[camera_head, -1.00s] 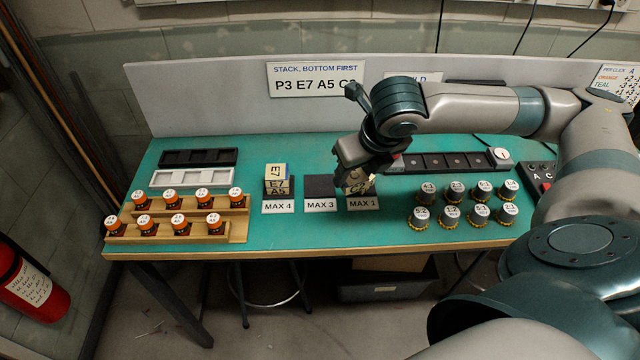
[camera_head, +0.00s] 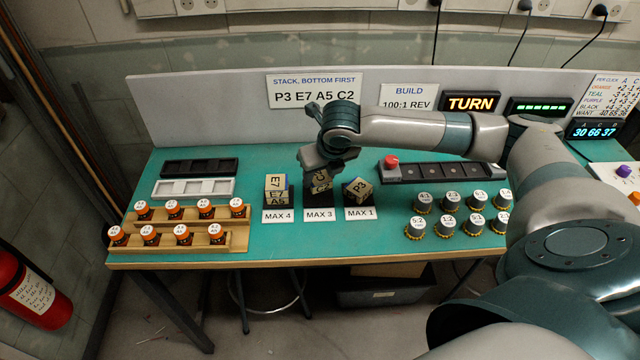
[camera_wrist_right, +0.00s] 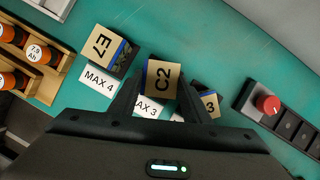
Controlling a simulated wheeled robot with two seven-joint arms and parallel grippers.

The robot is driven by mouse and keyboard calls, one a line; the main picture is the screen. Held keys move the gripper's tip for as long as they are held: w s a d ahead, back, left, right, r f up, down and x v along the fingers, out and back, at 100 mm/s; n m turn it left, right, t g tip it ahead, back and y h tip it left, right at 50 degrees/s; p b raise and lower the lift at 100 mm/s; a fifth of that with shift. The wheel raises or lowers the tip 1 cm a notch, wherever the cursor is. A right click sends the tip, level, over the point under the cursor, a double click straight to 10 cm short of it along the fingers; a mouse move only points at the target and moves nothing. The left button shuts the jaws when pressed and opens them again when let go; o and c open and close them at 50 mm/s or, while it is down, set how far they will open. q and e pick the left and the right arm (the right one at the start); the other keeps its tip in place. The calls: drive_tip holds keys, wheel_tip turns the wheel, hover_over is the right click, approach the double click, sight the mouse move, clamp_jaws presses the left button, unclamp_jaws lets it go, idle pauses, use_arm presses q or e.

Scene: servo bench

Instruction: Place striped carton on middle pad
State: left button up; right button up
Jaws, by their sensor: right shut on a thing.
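My right gripper (camera_head: 320,168) is shut on a carton marked C2 (camera_head: 321,188), low over the middle pad (camera_head: 319,201) labelled MAX 3. In the right wrist view the C2 carton (camera_wrist_right: 163,78) has a tan top with a blue edge and sits between the fingers (camera_wrist_right: 160,100). I cannot tell whether it touches the pad, and no stripes are clear. A carton marked P3 (camera_head: 358,190) sits turned on the MAX 1 pad. My left gripper is not in view.
Orange-capped jars stand in a wooden rack (camera_head: 240,237) at left. Black (camera_head: 200,161) and white (camera_head: 170,195) trays lie behind it. A black strip with a red knob (camera_head: 391,161) and several grey-capped pots (camera_head: 446,229) are at right.

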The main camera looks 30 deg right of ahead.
sight(320, 187)
drive_tip(key=shift+f, duration=0.1)
wheel_tip(320, 187, down, 3)
drive_tip(key=shift+r+p, duration=0.2)
drive_tip(key=shift+p, duration=0.3)
drive_tip(key=shift+f, duration=0.6)
drive_tip(key=shift+f, duration=0.1)
drive_tip(key=o, duration=1.1)
drive_tip(key=shift+c, duration=0.2)
drive_tip(key=b+v, duration=0.1)
drive_tip(key=v, duration=1.1)
